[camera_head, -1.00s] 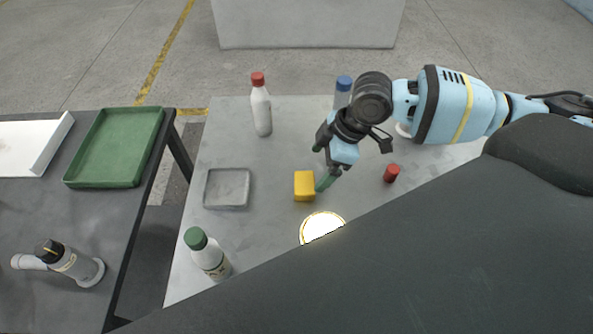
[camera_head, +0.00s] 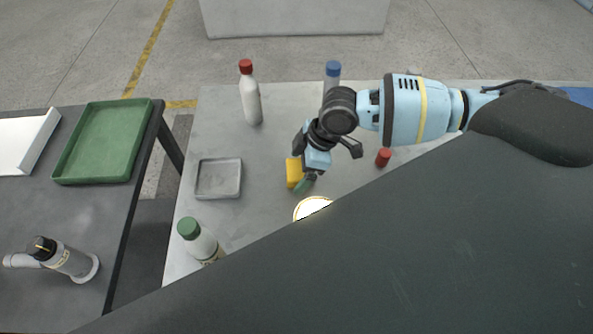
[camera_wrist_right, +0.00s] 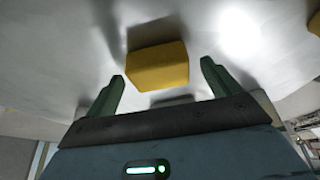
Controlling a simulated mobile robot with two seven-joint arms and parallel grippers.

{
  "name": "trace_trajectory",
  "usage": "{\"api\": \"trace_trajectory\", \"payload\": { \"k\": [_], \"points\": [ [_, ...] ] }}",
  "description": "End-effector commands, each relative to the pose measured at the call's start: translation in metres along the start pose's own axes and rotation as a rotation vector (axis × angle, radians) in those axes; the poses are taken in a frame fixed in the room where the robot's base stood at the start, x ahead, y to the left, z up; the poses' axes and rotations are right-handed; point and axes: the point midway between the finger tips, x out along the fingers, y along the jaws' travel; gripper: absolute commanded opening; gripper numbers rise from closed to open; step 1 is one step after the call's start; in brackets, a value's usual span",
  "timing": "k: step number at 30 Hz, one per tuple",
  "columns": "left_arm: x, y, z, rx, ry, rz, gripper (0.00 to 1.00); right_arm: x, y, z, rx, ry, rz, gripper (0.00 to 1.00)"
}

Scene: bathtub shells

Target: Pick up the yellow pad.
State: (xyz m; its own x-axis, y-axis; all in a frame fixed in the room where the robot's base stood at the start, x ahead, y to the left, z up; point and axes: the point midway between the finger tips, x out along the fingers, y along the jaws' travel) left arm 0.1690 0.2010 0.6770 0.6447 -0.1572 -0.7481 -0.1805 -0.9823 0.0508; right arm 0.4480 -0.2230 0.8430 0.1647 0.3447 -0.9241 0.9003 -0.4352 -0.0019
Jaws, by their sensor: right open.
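The yellow pad (camera_head: 294,172) is a small block lying on the grey table, partly covered by my right gripper in the head view. In the right wrist view the yellow pad (camera_wrist_right: 157,67) lies just ahead of and between the two green fingertips. My right gripper (camera_head: 304,181) is open and empty, close to the pad; its fingers also show in the right wrist view (camera_wrist_right: 162,86). I cannot tell whether a finger touches the pad. My left gripper is not in view.
A grey square tray (camera_head: 218,196) lies left of the pad. A red-capped bottle (camera_head: 251,100), a blue-capped bottle (camera_head: 332,74) and a green-capped bottle (camera_head: 203,243) stand around. A red cylinder (camera_head: 383,157) and a white-topped round thing (camera_head: 310,207) are near. A green tray (camera_head: 68,181) is on the side table.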

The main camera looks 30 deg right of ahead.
Motion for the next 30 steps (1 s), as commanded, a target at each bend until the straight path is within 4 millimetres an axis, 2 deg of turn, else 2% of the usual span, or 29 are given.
{"api": "trace_trajectory", "payload": {
  "k": [8,11,18,20,26,30],
  "points": [
    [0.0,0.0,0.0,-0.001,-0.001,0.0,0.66,0.004,0.0,0.0,0.0,0.001,0.002,0.89],
    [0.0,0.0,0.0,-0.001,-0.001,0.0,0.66,0.004,0.0,0.0,0.0,0.001,0.001,0.79],
    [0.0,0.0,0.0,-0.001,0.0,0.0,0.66,0.004,0.0,0.0,0.0,0.001,0.001,0.47],
    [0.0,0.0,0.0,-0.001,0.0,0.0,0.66,0.004,0.0,0.0,0.0,0.001,0.001,0.41],
    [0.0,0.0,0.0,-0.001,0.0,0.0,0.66,0.003,0.0,0.0,0.0,0.001,0.002,0.41],
    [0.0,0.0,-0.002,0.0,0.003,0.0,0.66,-0.006,0.001,-0.004,0.0,0.001,0.003,0.41]
  ]
}}
